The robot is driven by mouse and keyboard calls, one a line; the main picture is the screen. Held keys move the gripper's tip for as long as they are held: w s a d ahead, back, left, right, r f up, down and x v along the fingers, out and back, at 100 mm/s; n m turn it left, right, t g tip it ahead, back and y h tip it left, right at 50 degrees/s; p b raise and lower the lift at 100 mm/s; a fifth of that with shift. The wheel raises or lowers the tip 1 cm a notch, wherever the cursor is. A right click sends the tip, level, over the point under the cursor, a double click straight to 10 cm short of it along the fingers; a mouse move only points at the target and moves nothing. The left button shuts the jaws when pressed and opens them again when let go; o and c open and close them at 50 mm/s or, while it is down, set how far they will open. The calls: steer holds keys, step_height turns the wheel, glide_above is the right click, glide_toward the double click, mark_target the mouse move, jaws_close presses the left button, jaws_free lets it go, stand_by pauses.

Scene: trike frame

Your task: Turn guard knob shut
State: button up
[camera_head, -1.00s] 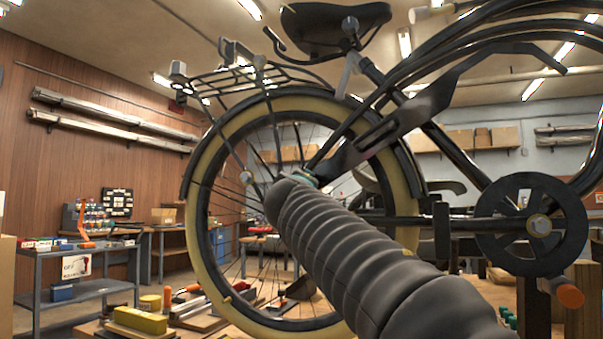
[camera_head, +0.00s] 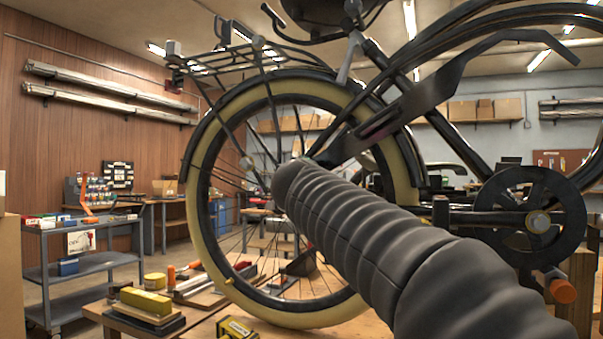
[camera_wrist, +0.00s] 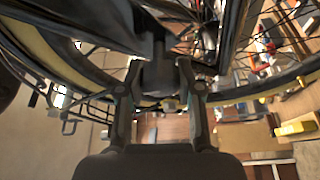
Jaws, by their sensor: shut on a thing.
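The bicycle's rear wheel (camera_head: 209,225) stands upright in the head view, with a dark angular guard-like piece (camera_head: 430,98) slanting up to the right beside the frame. My sleeved arm reaches to the wheel's hub area and hides my gripper and the knob there. In the wrist view my gripper (camera_wrist: 158,70) has its two fingers on either side of a dark block-like part (camera_wrist: 158,76), which seems to be the guard knob, and is shut on it. The knob's turn angle cannot be made out.
The black chainring and crank (camera_head: 530,215) stand to the right of my arm. A bench below holds a yellow block (camera_head: 146,301) and tools. A trolley (camera_head: 80,229) stands at the left.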

steer(key=o, duration=1.2)
steer(key=shift+c, duration=0.2)
steer(key=shift+s, duration=0.1)
steer(key=s+f, duration=0.1)
steer(key=s, duration=1)
steer(key=shift+s+d, duration=0.2)
steer(key=shift+s, duration=0.2)
